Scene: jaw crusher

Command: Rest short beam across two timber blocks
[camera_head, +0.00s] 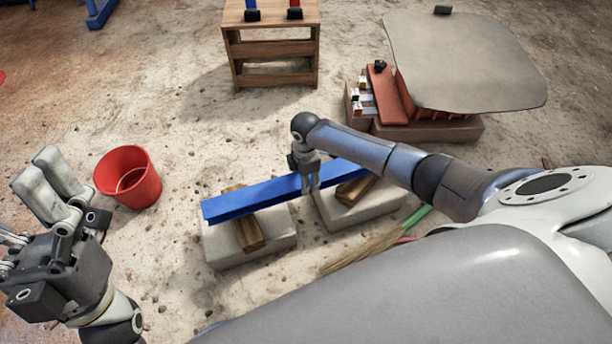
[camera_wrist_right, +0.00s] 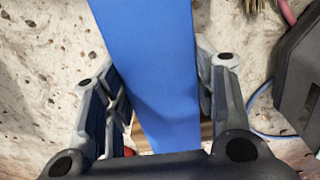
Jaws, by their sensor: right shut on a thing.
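A short blue beam (camera_head: 260,196) spans two timber blocks, which lie on two pale stone blocks. The left timber block (camera_head: 248,232) shows under the beam's left part, and the right timber block (camera_head: 355,190) under its right part. I cannot tell whether the beam touches both. My right gripper (camera_head: 311,190) is shut on the beam near its middle, reaching down from above. In the right wrist view the beam (camera_wrist_right: 155,65) runs between its two fingers. My left gripper (camera_head: 52,190) is at the far left, away from the beam, with its fingers apart and nothing between them.
The left stone block (camera_head: 275,240) and right stone block (camera_head: 370,208) stand on sandy ground. A red bucket (camera_head: 130,178) stands left of them. A broom (camera_head: 365,248) lies in front, partly behind my body. A wooden stand (camera_head: 272,48) is at the back.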

